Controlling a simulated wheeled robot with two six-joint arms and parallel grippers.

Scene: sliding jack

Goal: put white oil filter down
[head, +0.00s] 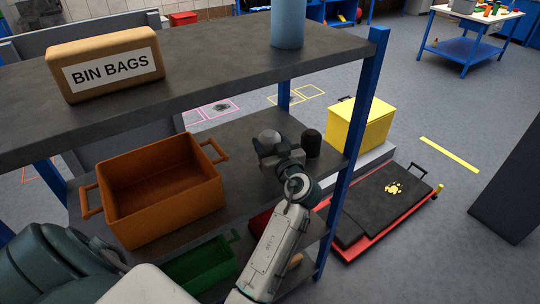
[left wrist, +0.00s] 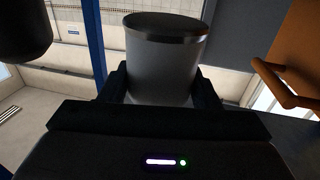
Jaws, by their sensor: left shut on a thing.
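The white oil filter (head: 269,137) is a short, pale cylinder, upright over the middle shelf (head: 245,140) of the rack. My left gripper (head: 280,157) is shut on it. In the left wrist view the filter (left wrist: 163,65) shows large between the two dark fingers (left wrist: 163,88), with a dark cap and a metallic rim at its upper end. I cannot tell whether its base touches the shelf, because the gripper hides it. My right gripper is not in view.
A black cylinder (head: 311,144) stands close to the right of the filter. An orange bin (head: 160,190) with handles is to its left. The top shelf (head: 215,72) holds a BIN BAGS box (head: 105,65) and a blue cylinder (head: 288,25). A blue post (head: 350,150) stands at right.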

